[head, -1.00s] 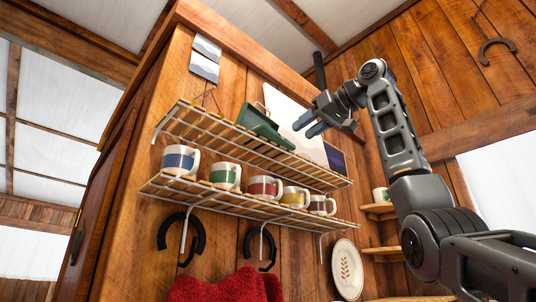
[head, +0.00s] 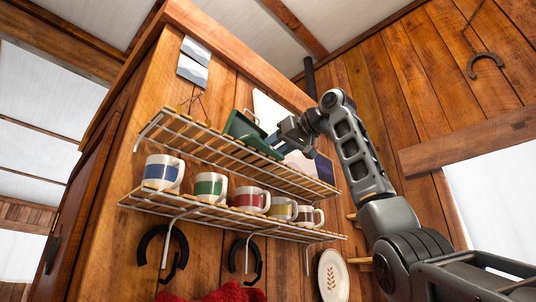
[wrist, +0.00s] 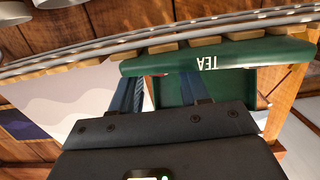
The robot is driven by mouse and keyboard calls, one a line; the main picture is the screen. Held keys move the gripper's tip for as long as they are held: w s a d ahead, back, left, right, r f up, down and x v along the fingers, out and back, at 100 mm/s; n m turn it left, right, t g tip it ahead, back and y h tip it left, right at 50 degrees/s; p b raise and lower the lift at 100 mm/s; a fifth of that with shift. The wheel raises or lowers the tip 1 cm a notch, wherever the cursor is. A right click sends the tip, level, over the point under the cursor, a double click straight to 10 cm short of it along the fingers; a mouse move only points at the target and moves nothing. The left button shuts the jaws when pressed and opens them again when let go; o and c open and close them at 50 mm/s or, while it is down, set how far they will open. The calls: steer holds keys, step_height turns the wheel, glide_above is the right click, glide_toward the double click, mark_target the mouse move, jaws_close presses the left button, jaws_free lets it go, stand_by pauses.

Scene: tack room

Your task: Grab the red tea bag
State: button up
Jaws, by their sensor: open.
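A green tea box (head: 243,128) stands on the upper slatted shelf. In the wrist view the same green box (wrist: 225,58) shows its front edge with white "TEA" lettering, upside down. My gripper (head: 277,141) is at the box's right side, over the shelf. In the wrist view my gripper (wrist: 161,85) has its two blue-grey fingers spread apart, reaching toward the box's edge, with nothing seen held. A small sliver of red shows between the fingertips, just at the box edge. I cannot tell whether it is the red tea bag; the rest is hidden.
The upper shelf (head: 200,148) has wooden slats and a white wire rim. Several mugs, among them a red-banded mug (head: 251,200), stand on the lower shelf (head: 160,204). A pale picture panel (wrist: 85,110) is beside my fingers. Horseshoes hang below.

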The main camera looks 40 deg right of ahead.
jaws_close()
steer(key=shift+r, duration=0.1)
stand_by(0.7)
